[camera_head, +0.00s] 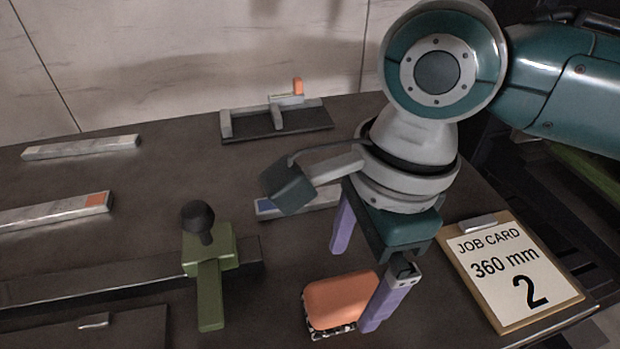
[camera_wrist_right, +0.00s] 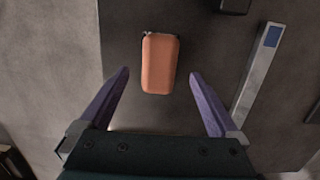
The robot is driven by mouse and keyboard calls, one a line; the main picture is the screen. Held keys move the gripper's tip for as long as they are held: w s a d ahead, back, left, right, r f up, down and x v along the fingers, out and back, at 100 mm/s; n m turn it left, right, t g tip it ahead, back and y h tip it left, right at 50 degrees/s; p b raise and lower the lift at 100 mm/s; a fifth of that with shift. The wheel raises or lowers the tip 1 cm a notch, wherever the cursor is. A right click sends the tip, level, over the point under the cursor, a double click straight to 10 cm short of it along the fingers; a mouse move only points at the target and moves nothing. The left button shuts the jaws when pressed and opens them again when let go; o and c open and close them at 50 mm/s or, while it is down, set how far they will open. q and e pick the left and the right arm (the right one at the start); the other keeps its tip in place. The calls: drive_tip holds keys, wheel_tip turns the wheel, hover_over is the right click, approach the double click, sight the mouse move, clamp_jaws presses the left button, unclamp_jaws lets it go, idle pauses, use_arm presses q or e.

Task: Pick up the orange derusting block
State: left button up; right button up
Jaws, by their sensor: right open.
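The orange derusting block (camera_head: 342,300) lies on the dark table near its front edge. It has a smooth orange top and a speckled black-and-white lower side. It also shows in the right wrist view (camera_wrist_right: 159,63), ahead of the fingertips and roughly midway between them. My right gripper (camera_head: 358,285) is open and empty, with its purple fingers pointing down above the table. In the head view one finger overlaps the block's right edge; contact cannot be told. In the right wrist view the gripper (camera_wrist_right: 160,75) has clear gaps to the block on both sides. My left gripper is not in view.
A clipboard job card reading 360 mm and 2 (camera_head: 510,268) lies at the right. A green clamp with a black knob (camera_head: 209,265) sits on a dark rail left of the block. A grey bar with a blue end (camera_head: 320,202) lies behind. A fixture (camera_head: 275,124) stands at the back.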

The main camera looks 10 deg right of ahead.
sight(347, 292)
drive_tip(key=f, duration=0.2)
drive_tip(key=f+b, duration=0.1)
drive_tip(key=f, duration=0.1)
drive_tip(key=shift+s+a, duration=0.1)
drive_tip(key=shift+a, duration=0.2)
drive_tip(key=shift+f, duration=0.15)
drive_tip(key=shift+f+p, duration=0.2)
drive_tip(key=shift+p, duration=0.1)
drive_tip(key=shift+c, duration=0.2)
drive_tip(key=c, duration=1.4)
